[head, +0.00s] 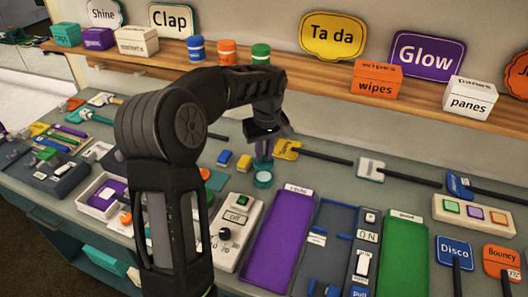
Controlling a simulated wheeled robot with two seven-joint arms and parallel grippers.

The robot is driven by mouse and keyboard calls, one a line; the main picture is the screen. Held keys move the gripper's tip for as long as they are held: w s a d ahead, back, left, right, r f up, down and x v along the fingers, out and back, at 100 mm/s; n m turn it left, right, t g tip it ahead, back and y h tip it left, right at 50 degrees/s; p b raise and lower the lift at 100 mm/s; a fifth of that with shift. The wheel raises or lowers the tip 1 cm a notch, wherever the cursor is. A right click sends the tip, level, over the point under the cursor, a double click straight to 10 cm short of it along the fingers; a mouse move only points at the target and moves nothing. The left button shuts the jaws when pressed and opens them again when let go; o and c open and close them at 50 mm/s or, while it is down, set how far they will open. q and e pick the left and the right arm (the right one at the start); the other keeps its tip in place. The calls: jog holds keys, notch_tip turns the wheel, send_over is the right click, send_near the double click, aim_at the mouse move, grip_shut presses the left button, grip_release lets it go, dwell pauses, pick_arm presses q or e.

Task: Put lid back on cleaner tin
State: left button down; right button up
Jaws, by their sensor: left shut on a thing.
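My left gripper (263,150) points down over the back middle of the counter. Directly below the fingers a small round teal tin (263,180) stands on the counter, with a paler top. I cannot tell whether the lid touches the tin. My right gripper is not in view.
A switch box (238,222), purple tray (278,238) and green tray (404,262) lie in front. Handled signs (370,169) lie to the right. A shelf (310,74) with tins and boxes runs behind.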

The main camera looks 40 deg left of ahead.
aim_at(264, 162)
pick_arm(q)
jog(key=shift+f+b, duration=1.3)
jog(key=shift+f, duration=0.9)
jog(key=shift+f, duration=0.15)
dwell(0.5)
jog(key=c, duration=0.8)
grip_release()
jog(key=shift+c, duration=0.2)
jog(key=shift+r+p, duration=2.45)
jog(key=shift+r, duration=1.1)
jog(key=shift+c, duration=0.4)
grip_shut()
jog(key=shift+f, duration=0.15)
